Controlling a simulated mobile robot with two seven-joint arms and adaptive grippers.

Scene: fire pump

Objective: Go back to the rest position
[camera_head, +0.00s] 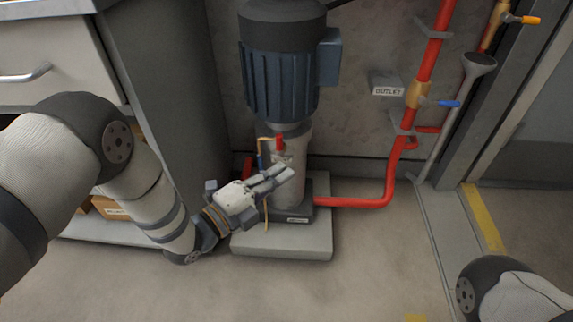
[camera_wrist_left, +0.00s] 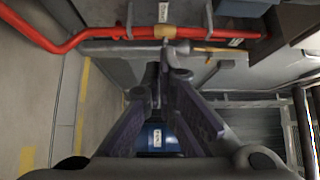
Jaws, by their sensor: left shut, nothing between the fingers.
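My left arm comes in from the left in the head view. My left gripper (camera_head: 281,175) is in front of the pump's lower column, beside a small red-handled valve (camera_head: 279,143). Its fingers are shut and nothing shows between them. The left wrist view also shows the left gripper's fingers (camera_wrist_left: 160,72), with a blue part (camera_wrist_left: 155,137) behind them. The fire pump has a dark blue motor (camera_head: 283,75) on top and stands on a grey plinth (camera_head: 285,244). Part of my right arm shows at the bottom right of the head view, but its gripper is out of frame.
A red pipe (camera_head: 350,202) runs right from the pump and rises along the wall, with a blue-handled valve (camera_head: 420,96) and an outlet sign (camera_head: 388,91). A grey cabinet (camera_head: 165,80) with a drawer stands close to my left arm. The front floor is clear.

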